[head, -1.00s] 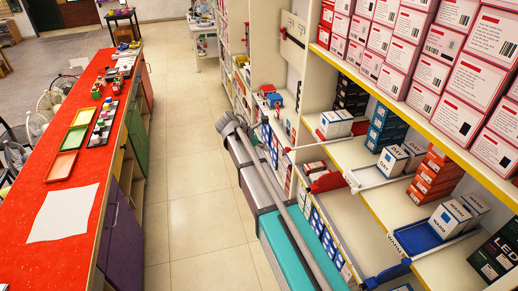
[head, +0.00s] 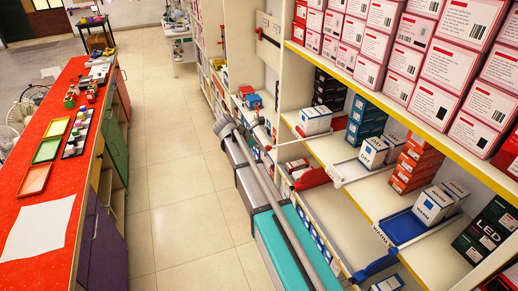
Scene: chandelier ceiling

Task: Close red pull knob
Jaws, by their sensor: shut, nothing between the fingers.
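A red pull knob (head: 312,178) sticks out from the shelf unit, low on the aisle side. A white bar (head: 338,181) and a tray with white and blue DAY boxes (head: 373,152) are just to its right. My grey arm (head: 224,127) reaches up the aisle left of the shelf, and a gap shows between it and the red knob. I cannot make out my gripper's fingers or any contact with the knob.
A blue tray (head: 404,226) with a blue knob (head: 376,265) sits nearer on the same shelf. Pink and white cartons (head: 427,105) fill the shelf above. A red-topped counter (head: 58,180) stands at left. The tiled aisle floor (head: 170,200) between is clear.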

